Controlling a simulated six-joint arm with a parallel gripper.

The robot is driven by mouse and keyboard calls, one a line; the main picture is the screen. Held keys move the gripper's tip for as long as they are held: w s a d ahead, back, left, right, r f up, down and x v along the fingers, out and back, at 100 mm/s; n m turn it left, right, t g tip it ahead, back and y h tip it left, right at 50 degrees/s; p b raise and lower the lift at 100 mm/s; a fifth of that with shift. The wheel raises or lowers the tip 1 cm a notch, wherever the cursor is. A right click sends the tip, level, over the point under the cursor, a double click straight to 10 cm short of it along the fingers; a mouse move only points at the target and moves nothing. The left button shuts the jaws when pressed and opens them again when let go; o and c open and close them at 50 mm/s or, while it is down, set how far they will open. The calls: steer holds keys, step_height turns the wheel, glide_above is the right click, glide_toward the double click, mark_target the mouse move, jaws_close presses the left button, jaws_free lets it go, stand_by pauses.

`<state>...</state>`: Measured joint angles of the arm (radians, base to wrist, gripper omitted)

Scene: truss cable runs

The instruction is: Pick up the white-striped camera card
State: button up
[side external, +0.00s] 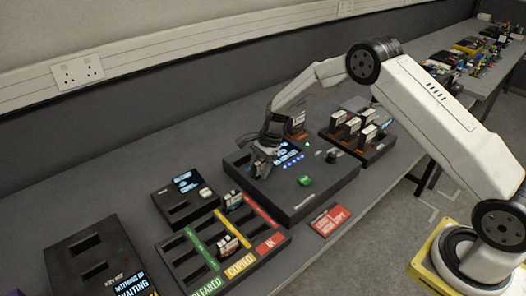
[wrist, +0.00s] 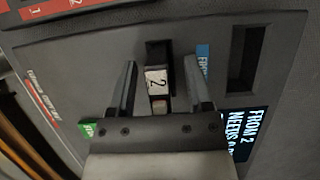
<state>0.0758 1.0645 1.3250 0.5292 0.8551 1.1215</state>
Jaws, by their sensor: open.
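A card with a white label marked "2" (wrist: 157,80) stands in a dark slot of the large dark device in the wrist view. I cannot tell a white stripe on it. My gripper (wrist: 161,64) is open, with one finger on each side of this card and a gap on both sides. In the side view my gripper (side external: 264,156) is low over the left part of the large dark device (side external: 290,205), and it hides the card there. Other cards stand in a tray (side external: 378,154) at the right, and a few in a lane tray (side external: 278,247) in front.
The device has a lit screen (side external: 287,152), a green button (side external: 305,181) and an empty slot (wrist: 246,58). A smaller reader (side external: 172,212) and a "waiting" box (side external: 75,252) stand to the left. A red sign (side external: 330,220) lies at the table's front edge.

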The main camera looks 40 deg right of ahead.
mark_target(258, 163)
jaws_close()
steer(key=shift+r, duration=0.2)
steer(key=shift+r, duration=1.45)
steer(key=s+r, duration=0.9)
steer(key=s, duration=0.5)
steer(key=shift+d+r, duration=0.25)
steer(key=shift+r, duration=0.1)
